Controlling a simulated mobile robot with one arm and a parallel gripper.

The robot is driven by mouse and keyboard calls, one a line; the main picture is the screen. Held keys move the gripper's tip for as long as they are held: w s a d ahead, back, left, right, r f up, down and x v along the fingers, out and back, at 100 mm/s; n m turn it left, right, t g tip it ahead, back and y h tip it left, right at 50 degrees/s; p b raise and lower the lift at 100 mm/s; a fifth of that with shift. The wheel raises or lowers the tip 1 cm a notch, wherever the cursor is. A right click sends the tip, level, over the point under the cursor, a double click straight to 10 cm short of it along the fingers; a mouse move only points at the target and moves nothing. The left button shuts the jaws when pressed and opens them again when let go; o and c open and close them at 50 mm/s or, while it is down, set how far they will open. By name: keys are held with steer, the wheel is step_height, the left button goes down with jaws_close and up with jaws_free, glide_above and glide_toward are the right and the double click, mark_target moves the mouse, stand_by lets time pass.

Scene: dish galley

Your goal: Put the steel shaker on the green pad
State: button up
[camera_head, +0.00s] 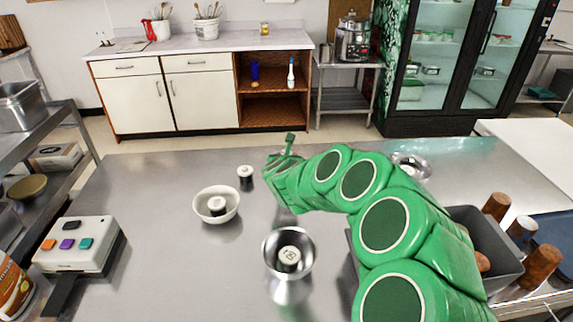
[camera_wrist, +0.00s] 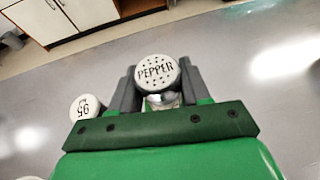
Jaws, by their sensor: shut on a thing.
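My gripper (camera_wrist: 158,98) is shut on a shaker with a white, perforated top marked PEPPER (camera_wrist: 157,71). A little of a shiny body shows below the top between the grey fingers; the rest is hidden, so I cannot tell its material fully. In the head view my green wrist (camera_head: 287,180) is over the far middle of the steel counter and hides the held shaker. I see no separate green pad; a small teal-green square (camera_head: 86,244) is on the white button box (camera_head: 72,258) at the left.
A small dark shaker with a white top (camera_head: 245,174) stands left of my wrist. A white bowl (camera_head: 209,218) and a steel bowl (camera_head: 288,290) each hold a white-topped thing. A grey bin (camera_head: 504,266) and brown cylinders (camera_head: 542,265) are at right. The counter's far left is clear.

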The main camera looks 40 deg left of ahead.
steer(key=shift+f, duration=1.1)
steer(key=shift+f, duration=0.1)
steer(key=o, duration=1.1)
steer(key=shift+s+d+r, duration=0.35)
steer(key=v, duration=1.1)
